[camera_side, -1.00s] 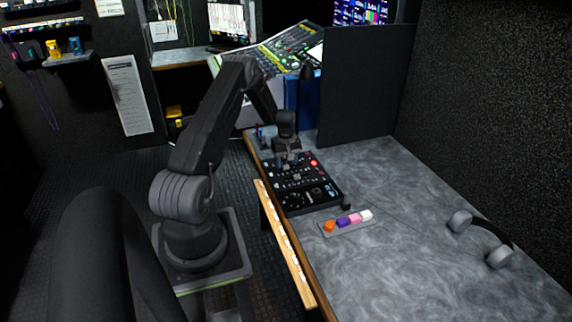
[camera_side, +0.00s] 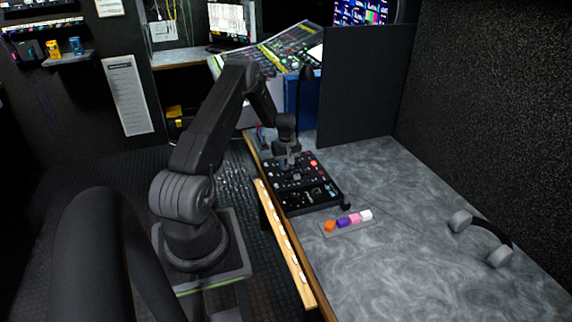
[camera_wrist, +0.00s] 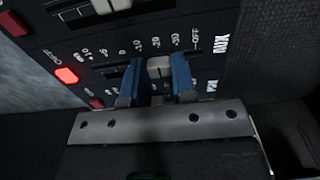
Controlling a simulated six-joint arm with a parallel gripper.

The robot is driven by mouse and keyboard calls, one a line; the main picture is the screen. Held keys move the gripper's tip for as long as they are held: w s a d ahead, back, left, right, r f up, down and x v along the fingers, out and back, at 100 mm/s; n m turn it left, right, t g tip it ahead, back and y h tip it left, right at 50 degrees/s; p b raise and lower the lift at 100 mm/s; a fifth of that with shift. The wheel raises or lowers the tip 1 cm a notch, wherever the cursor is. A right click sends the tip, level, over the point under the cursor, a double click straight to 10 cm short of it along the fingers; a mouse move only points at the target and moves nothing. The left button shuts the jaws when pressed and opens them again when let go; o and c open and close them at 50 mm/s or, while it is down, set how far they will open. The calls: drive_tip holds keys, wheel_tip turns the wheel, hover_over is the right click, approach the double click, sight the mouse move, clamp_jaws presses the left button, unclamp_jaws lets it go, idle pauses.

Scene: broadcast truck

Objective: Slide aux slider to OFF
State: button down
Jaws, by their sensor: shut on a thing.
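The black control panel (camera_side: 313,194) lies on the grey desk. In the wrist view, a pale grey slider knob (camera_wrist: 158,67) stands in a slot beside a scale running to OFF at the right. The knob is close to the -20 mark, left of OFF. My gripper (camera_wrist: 159,78) has its blue fingers on either side of this knob and is shut on it. In the side view, my gripper (camera_side: 285,163) reaches down onto the panel's far part, and the knob cannot be made out.
Another slider knob (camera_wrist: 112,5) and a lit red button (camera_wrist: 66,75) are close by on the panel. A tray with coloured blocks (camera_side: 348,220) and headphones (camera_side: 481,237) lie on the desk. A dark upright partition (camera_side: 365,85) stands behind the panel.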

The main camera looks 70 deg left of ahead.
sight(276, 172)
drive_tip(key=shift+s, duration=2.05)
drive_tip(key=c, duration=0.9)
unclamp_jaws()
drive_tip(key=shift+r, duration=0.1)
wheel_tip(276, 172, up, 14)
drive_tip(key=shift+f, duration=0.2)
